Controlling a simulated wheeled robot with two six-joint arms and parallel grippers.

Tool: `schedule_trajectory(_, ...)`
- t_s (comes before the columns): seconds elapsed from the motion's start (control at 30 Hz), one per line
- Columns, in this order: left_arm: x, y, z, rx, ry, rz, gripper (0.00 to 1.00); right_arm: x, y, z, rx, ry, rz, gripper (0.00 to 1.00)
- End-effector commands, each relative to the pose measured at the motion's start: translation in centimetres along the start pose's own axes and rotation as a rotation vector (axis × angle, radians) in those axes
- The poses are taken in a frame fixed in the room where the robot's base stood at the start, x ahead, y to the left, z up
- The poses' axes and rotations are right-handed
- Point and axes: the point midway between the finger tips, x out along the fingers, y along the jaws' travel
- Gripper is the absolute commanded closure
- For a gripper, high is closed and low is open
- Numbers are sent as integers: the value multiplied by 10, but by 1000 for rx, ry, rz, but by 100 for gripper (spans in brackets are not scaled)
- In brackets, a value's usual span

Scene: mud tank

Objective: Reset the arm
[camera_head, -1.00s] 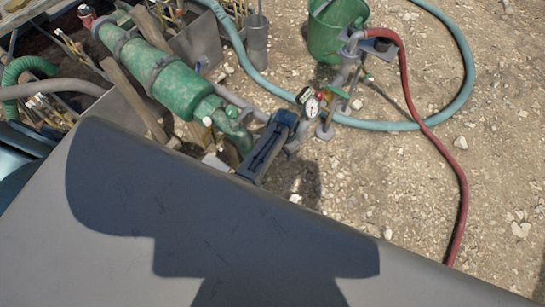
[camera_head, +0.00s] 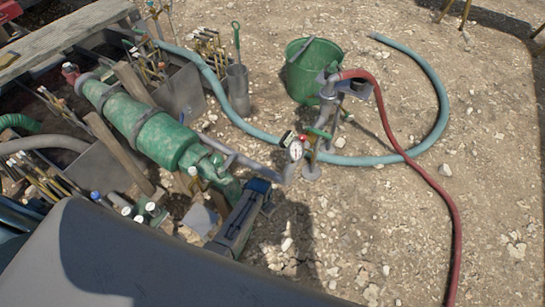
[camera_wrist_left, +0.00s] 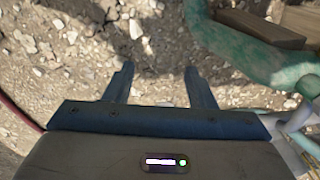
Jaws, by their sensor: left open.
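My left gripper shows in the left wrist view (camera_wrist_left: 159,70) with its two dark fingers apart and nothing between them. It points at stony ground. In the head view a dark blue block that looks like this gripper (camera_head: 243,216) is beside the lower end of the green pump cylinder (camera_head: 150,128); its fingers cannot be made out there. A thick green pipe (camera_wrist_left: 245,52) runs to the right of the fingers in the wrist view, apart from them. My right gripper is in neither view.
A pressure gauge (camera_head: 296,150) and pipe fittings stand right of the pump. A red hose (camera_head: 416,165), a teal hose (camera_head: 440,115) and a green bucket (camera_head: 311,80) are beyond. A metal canister (camera_head: 237,90) stands behind the pump. Bare stony ground lies at right.

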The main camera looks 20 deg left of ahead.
Motion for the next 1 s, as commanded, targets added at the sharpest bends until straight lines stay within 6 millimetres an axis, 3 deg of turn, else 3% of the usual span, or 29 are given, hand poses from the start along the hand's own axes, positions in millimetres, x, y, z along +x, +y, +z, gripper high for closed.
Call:
schedule_trajectory(0.23, 5, 0, 5, -4, -1, 0, 50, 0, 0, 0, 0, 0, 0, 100)
schedule_trajectory(0.37, 37, 4, 41, -35, -6, -4, 50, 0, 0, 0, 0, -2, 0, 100)
schedule_trajectory(0.47, 77, 10, 95, -83, -4, -10, 50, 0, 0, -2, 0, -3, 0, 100)
schedule_trajectory(0.6, 129, 20, 190, -168, 5, -24, 50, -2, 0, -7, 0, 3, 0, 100)
schedule_trajectory(0.7, 154, 27, 260, -226, 14, -36, 50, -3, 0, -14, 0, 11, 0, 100)
schedule_trajectory(0.8, 170, 32, 321, -275, 23, -48, 50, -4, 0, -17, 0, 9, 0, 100)
schedule_trajectory(0.9, 177, 36, 368, -313, 32, -59, 50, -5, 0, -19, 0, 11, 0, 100)
schedule_trajectory(1.0, 179, 38, 395, -336, 40, -66, 50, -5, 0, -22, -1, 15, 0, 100)
